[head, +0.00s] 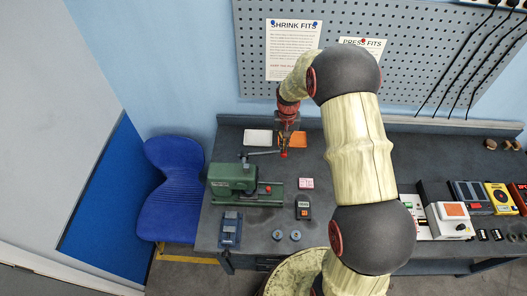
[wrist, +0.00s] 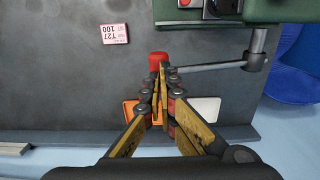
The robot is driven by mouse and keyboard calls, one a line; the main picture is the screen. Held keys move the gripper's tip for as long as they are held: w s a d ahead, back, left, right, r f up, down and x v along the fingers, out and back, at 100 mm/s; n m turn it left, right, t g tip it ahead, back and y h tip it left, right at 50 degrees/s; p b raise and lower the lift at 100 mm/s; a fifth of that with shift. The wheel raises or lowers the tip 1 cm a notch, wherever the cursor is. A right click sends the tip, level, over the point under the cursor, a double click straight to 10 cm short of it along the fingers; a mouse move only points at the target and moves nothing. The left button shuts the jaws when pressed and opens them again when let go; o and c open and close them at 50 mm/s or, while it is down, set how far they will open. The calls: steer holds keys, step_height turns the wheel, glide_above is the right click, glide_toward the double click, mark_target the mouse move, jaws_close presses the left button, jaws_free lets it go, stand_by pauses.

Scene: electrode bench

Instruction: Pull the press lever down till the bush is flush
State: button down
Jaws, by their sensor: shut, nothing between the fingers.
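The green press (head: 232,182) stands on the left part of the dark bench; part of it shows at the top right of the wrist view (wrist: 250,10). Its lever (head: 262,153) is a grey rod sticking out to the right, roughly level, ending in a red knob (head: 284,155). In the wrist view the rod (wrist: 212,67) runs left to the red knob (wrist: 158,57). My gripper (wrist: 159,72) is shut and empty, its fingertips right by the knob; I cannot tell whether they touch it. I cannot make out the bush in the press.
A white tray (head: 258,137) and an orange one (head: 293,140) lie behind the lever. A pink label card (head: 307,183), a dark meter (head: 303,209), two grey rings and a blue-grey vice-like block (head: 231,229) lie around the press. Boxed instruments (head: 448,219) stand at right. A blue chair (head: 172,186) is left.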

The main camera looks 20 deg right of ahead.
mark_target(285, 152)
steer(key=shift+s+d+f+b, duration=0.15)
steer(key=shift+f+b, duration=0.25)
steer(key=shift+f, duration=0.4)
steer(key=shift+d+f+b, duration=0.1)
steer(key=shift+f+b, duration=0.95)
steer(key=shift+f, duration=0.4)
steer(key=shift+f+b, duration=1.05)
steer(key=shift+f, duration=0.65)
steer(key=shift+a+f+b, duration=0.25)
steer(key=shift+f+b, duration=0.3)
steer(key=shift+f, duration=0.15)
steer(key=shift+a+f+b, duration=0.2)
steer(key=shift+f+b, duration=0.3)
steer(key=shift+f, duration=0.25)
